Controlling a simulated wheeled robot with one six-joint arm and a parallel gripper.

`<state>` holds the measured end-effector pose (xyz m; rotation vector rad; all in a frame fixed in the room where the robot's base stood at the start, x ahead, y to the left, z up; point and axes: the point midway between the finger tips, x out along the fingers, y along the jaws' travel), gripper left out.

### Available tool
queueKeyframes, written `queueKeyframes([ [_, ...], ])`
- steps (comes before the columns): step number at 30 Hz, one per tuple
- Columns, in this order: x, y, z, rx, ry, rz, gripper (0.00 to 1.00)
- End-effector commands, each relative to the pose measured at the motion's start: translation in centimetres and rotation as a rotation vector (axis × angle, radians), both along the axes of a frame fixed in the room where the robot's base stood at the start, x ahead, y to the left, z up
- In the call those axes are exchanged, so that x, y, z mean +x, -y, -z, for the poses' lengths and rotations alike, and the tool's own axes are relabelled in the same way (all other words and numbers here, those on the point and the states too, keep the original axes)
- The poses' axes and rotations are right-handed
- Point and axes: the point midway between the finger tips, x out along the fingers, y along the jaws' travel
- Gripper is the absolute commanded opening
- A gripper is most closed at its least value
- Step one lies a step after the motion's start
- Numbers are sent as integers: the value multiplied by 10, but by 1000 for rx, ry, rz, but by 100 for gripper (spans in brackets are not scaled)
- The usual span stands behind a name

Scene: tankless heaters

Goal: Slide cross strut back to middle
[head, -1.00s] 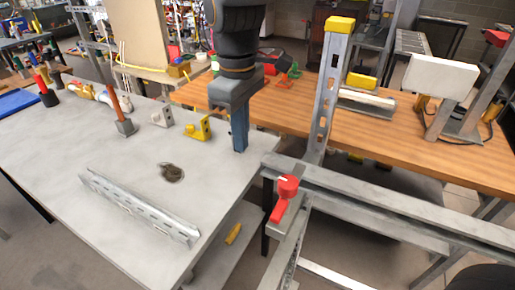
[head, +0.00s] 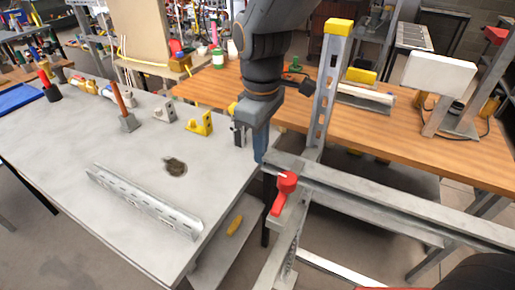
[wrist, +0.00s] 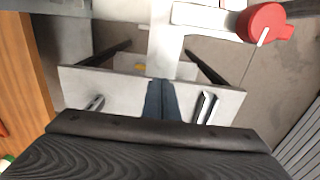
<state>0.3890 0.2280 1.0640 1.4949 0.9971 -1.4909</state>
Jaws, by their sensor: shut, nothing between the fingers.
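The metal strut frame has a long horizontal strut (head: 400,208) running right from beside the grey table. A shorter strut (head: 282,240) runs toward the bottom of the head view and carries a red lever knob (head: 286,187). I cannot tell for sure which piece is the cross strut. My gripper (head: 259,158) points down with its fingers together and empty, close to the left end of the long strut; contact is unclear. In the wrist view my blue-grey fingertips (wrist: 161,84) are shut, and the red knob (wrist: 265,22) is at upper right.
An upright post (head: 328,85) with a yellow cap rises from the frame. The grey table (head: 105,135) on the left holds a perforated angle bar (head: 143,203) and yellow bracket (head: 200,123). A wooden bench (head: 430,146) stands behind. Floor shows below the frame.

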Motion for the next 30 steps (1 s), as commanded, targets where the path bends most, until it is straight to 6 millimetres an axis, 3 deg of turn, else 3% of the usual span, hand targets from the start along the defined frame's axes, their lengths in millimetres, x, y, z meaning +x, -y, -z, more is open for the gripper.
queueKeyframes([
  [4, -5, 25, -1, -3, -5, 7, 0],
  [8, -6, 34, -1, -2, -2, 6, 0],
  [20, -6, 25, 0, -3, -3, -5, 0],
  [30, 7, -4, -7, -1, 1, 7, 0],
])
